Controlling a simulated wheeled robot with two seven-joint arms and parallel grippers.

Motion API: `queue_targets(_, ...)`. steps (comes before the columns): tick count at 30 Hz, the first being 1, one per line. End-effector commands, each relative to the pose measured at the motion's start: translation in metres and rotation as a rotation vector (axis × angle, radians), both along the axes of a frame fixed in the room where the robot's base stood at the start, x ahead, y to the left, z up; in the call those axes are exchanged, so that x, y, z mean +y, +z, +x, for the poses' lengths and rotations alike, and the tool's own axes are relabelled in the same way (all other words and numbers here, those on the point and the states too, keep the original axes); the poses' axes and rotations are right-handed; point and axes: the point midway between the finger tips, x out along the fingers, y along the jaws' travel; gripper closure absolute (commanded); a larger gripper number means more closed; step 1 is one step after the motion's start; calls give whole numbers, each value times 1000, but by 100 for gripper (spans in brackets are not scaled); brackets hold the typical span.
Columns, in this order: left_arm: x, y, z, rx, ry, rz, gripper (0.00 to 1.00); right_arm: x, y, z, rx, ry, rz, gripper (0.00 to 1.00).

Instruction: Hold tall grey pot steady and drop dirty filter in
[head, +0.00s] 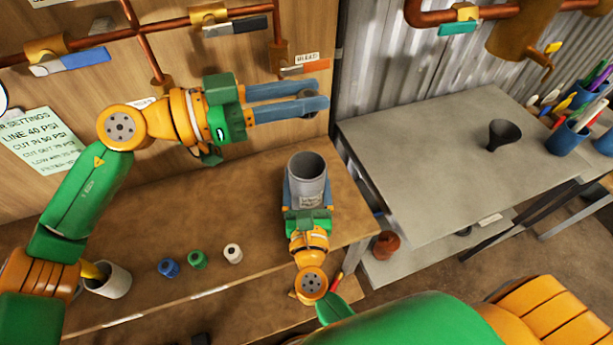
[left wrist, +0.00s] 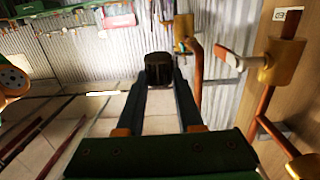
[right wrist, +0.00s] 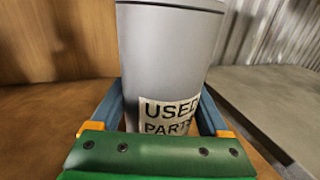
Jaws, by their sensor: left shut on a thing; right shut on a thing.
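The tall grey pot (head: 305,170) stands upright on the wooden bench near its right end. Its label reads USED PARTS in the right wrist view (right wrist: 165,60). My right gripper (head: 307,192) is shut around the pot, one finger on each side. My left gripper (head: 316,102) is shut on the dirty filter, a dark cylinder (left wrist: 158,69) at its fingertips. In the head view the fingers mostly hide the filter. The left gripper is above and behind the pot, in front of the wooden wall, with the filter apart from the pot.
Copper pipes with valve handles (head: 235,27) run along the wall near my left arm. Blue (head: 168,268), green (head: 197,259) and white (head: 233,253) small parts and a grey mug (head: 110,281) stand on the bench. A grey table (head: 430,150) at right holds a dark funnel (head: 503,133).

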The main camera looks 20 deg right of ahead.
Motion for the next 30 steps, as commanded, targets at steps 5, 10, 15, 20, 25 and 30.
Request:
queue_targets(5, 0, -13, 0, 2, 0, 0, 100, 0, -1, 0, 1, 0, 0, 81)
queue_targets(10, 0, -24, 0, 3, -1, 0, 100, 0, -1, 0, 1, 0, 0, 81)
queue_targets(15, 0, -37, 0, 2, -1, 0, 100, 0, -1, 0, 1, 0, 0, 81)
queue_targets(20, 0, -48, 0, 3, 0, 1, 100, 0, -1, 0, 1, 0, 0, 81)
queue_targets(25, 0, -60, 0, 3, -1, 0, 100, 0, -1, 0, 1, 0, 0, 81)
queue_targets(30, 0, -71, 0, 3, 0, 0, 100, 0, -1, 0, 1, 0, 0, 81)
